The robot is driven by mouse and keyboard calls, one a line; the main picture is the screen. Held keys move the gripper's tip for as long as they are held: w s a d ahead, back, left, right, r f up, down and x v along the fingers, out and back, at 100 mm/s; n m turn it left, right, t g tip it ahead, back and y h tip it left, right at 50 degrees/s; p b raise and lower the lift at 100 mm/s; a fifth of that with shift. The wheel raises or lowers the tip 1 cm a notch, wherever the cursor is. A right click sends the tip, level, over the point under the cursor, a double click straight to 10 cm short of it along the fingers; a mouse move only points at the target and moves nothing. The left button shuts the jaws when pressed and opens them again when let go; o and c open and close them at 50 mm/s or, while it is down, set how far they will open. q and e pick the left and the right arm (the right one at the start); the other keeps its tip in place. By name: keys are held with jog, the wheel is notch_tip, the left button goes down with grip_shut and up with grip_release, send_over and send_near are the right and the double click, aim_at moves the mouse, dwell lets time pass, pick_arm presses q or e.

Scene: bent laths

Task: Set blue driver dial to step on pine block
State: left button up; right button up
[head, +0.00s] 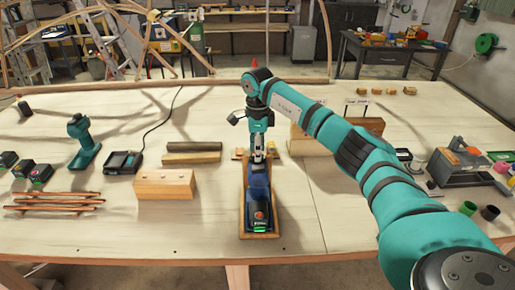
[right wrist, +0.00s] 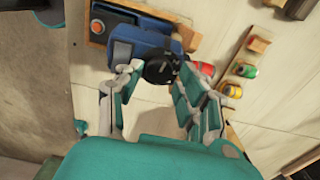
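The blue driver (head: 258,190) lies in a wooden cradle (head: 244,228) at the table's front middle, its green-lit battery end toward me. In the right wrist view its blue body (right wrist: 139,42) shows at the top, with a round black dial (right wrist: 161,69) at its near end. My right gripper (head: 257,152) points down at the driver's far end. Its two fingertips (right wrist: 160,73) flank the dial; whether they press on it is unclear. The pine block (head: 165,186) stands left of the driver, with small dark marks on top, too small to read. My left gripper is out of view.
A grey toolbox (head: 460,165) and small cups (head: 489,212) are at right. Bare tabletop lies in front of the pine block.

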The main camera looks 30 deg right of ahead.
jog(key=shift+f, duration=0.5)
grip_shut()
jog(key=shift+m, duration=0.3)
jog(key=m, duration=0.2)
jog(key=shift+r+m, duration=0.1)
jog(key=shift+m, duration=2.4)
